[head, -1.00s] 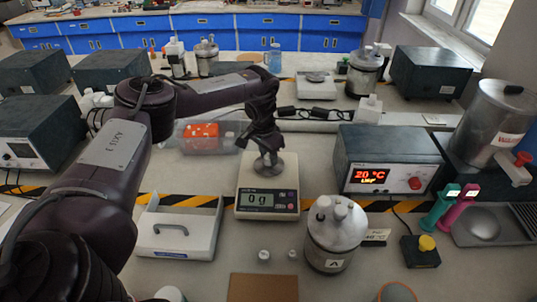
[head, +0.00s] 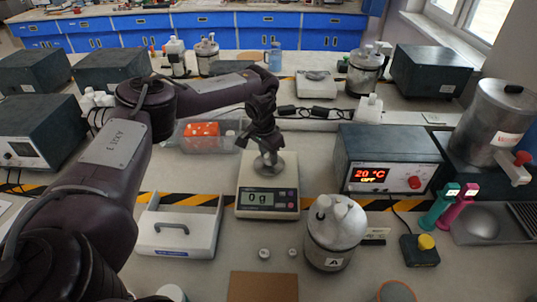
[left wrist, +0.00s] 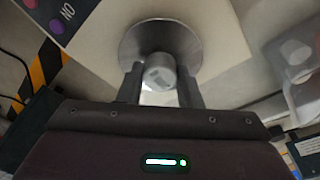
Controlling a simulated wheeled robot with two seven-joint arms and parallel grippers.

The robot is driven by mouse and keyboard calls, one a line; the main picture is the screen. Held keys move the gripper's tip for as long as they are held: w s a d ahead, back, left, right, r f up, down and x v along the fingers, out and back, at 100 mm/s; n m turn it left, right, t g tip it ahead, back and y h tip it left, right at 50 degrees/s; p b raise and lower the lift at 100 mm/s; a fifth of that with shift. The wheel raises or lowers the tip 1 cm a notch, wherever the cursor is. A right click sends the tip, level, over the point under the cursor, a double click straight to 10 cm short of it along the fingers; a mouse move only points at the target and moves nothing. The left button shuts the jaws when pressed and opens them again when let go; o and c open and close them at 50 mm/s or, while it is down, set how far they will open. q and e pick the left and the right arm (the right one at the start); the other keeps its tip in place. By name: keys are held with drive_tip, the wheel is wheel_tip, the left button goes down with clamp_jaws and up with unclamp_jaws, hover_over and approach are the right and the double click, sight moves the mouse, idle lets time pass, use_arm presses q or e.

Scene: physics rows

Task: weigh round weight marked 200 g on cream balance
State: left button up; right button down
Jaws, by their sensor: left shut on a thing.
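The cream balance (head: 266,203) stands in the middle of the bench, and its display reads 0 g. Its round metal pan (head: 286,167) is on the rear part, and the pan also shows in the left wrist view (left wrist: 188,42). My left gripper (head: 268,157) points down just over the pan. In the left wrist view its fingers (left wrist: 160,82) are shut on a small round metal weight (left wrist: 160,70). The marking on the weight cannot be read. I cannot tell whether the weight touches the pan. My right gripper is not in view.
Two small round weights (head: 264,253) lie in front of the balance. A metal vessel marked A (head: 330,258) stands to their right. A white tray with a handle (head: 203,240) is left of the balance, and a heater box (head: 385,160) is right. A brown mat (head: 263,286) lies in front.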

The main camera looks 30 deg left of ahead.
use_arm(q)
drive_tip(key=shift+f, duration=0.35)
drive_tip(key=o, duration=1.5)
drive_tip(key=shift+r, duration=0.1)
wheel_tip(320, 180, up, 3)
drive_tip(key=p, duration=0.2)
drive_tip(key=shift+p, duration=0.35)
wheel_tip(320, 180, up, 5)
drive_tip(key=p, duration=0.4)
drive_tip(key=shift+p, duration=0.4)
